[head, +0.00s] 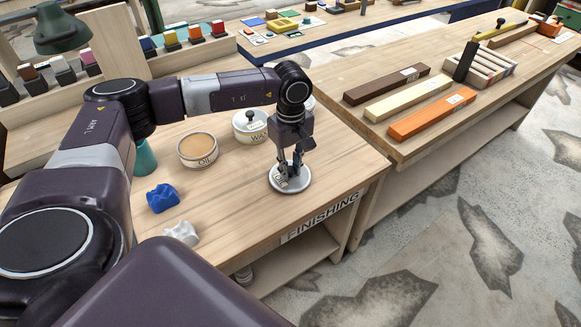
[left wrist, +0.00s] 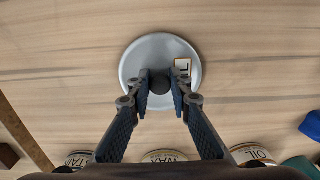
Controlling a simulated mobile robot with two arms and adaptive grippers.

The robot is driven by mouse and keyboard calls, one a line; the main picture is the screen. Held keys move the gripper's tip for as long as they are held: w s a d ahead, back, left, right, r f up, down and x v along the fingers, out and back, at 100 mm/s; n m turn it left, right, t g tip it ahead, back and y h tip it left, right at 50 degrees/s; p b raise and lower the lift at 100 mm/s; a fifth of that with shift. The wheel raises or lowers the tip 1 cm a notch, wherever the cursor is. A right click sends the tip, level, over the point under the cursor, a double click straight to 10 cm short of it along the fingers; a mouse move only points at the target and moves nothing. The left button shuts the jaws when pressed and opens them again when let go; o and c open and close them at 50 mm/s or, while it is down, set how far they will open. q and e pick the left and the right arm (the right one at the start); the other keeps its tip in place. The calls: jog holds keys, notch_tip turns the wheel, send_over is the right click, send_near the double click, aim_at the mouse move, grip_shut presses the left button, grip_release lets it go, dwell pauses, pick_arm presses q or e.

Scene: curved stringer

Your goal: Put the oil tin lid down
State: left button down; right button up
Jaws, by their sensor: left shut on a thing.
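The oil tin lid (head: 302,180) is a round grey disc with a dark knob and a small label. It is low over the finishing bench near its front right edge. I cannot tell whether it touches the wood. My left gripper (head: 289,172) points down with its fingers shut on the lid's knob. In the left wrist view the fingers (left wrist: 161,86) close on the knob at the middle of the lid (left wrist: 134,66). The open oil tin (head: 197,151) stands to the left, full of tan contents. My right gripper is not in view.
A lidded wax tin (head: 249,126) stands behind the lid, with another tin partly hidden by my arm. A blue cloth (head: 163,198), a white cloth (head: 183,233) and a teal cup (head: 146,158) are at left. Bare wood lies between the oil tin and the lid.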

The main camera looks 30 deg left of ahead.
aim_at(291, 169)
pick_arm(q)
jog(key=shift+f, duration=0.1)
jog(key=c, duration=1.8)
grip_release()
jog(key=shift+o, duration=0.2)
jog(key=shift+r, duration=0.6)
notch_tip(291, 169, up, 11)
jog(key=b, duration=0.2)
